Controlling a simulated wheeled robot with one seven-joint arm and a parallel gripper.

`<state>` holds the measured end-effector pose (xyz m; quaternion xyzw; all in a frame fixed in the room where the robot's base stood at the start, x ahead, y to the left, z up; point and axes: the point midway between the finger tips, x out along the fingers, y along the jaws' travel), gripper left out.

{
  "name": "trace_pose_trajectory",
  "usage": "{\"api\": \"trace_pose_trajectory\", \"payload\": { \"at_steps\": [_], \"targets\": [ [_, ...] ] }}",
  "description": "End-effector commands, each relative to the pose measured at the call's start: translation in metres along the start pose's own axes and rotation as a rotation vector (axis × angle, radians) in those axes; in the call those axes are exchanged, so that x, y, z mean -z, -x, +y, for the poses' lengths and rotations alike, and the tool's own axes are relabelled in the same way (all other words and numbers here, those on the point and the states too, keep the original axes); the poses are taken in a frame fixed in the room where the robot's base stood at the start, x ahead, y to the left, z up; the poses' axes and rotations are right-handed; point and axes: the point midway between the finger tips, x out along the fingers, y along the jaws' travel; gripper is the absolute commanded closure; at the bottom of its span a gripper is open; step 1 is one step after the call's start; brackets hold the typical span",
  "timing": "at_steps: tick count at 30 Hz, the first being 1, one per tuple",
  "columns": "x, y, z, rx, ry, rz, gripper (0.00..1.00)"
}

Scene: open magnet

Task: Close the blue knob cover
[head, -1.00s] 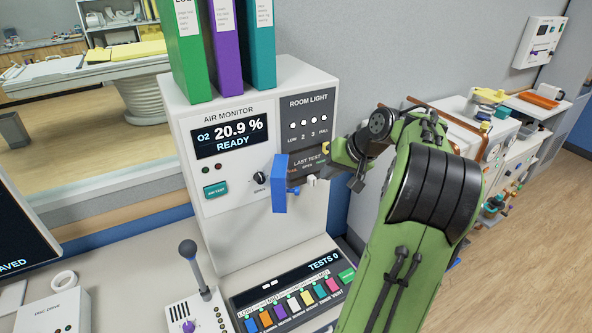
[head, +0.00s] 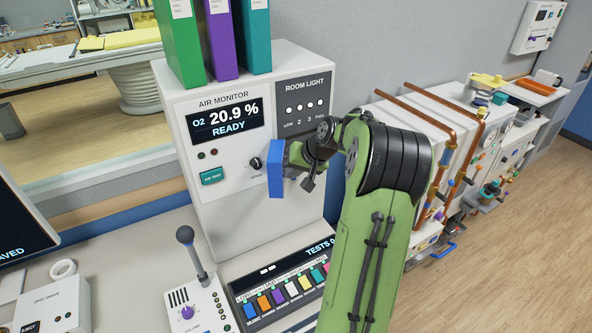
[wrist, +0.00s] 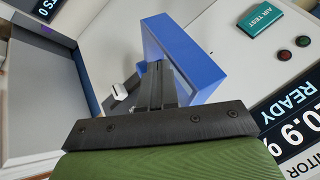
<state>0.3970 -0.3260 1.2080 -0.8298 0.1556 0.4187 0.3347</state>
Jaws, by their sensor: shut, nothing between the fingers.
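The blue knob cover (head: 275,168) stands out from the air monitor's front, just right of the black knob (head: 256,163), which is uncovered. In the wrist view the cover (wrist: 190,55) shows as a hollow blue box with a raised rim. My gripper (head: 292,157) is behind the cover's right side in the head view, its fingertips mostly hidden. In the wrist view my gripper (wrist: 158,75) has its fingers together and empty, at the cover's near edge. I cannot tell whether they touch it.
The air monitor (head: 180,110) carries green, purple and teal binders on top. A teal air test button (head: 212,176) is left of the knob. Copper pipes (head: 440,130) run at right.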

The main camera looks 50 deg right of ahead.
Motion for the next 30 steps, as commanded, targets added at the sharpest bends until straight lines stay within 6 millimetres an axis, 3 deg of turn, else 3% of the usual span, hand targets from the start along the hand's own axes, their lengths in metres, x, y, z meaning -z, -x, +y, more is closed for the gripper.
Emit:
{"api": "trace_pose_trajectory", "payload": {
  "at_steps": [13, 30],
  "targets": [
    [-0.007, -0.005, -0.013, -0.044, -0.079, 0.045, 1.00],
    [-0.017, -0.032, -0.075, -0.255, -0.480, 0.258, 1.00]
  ]
}}
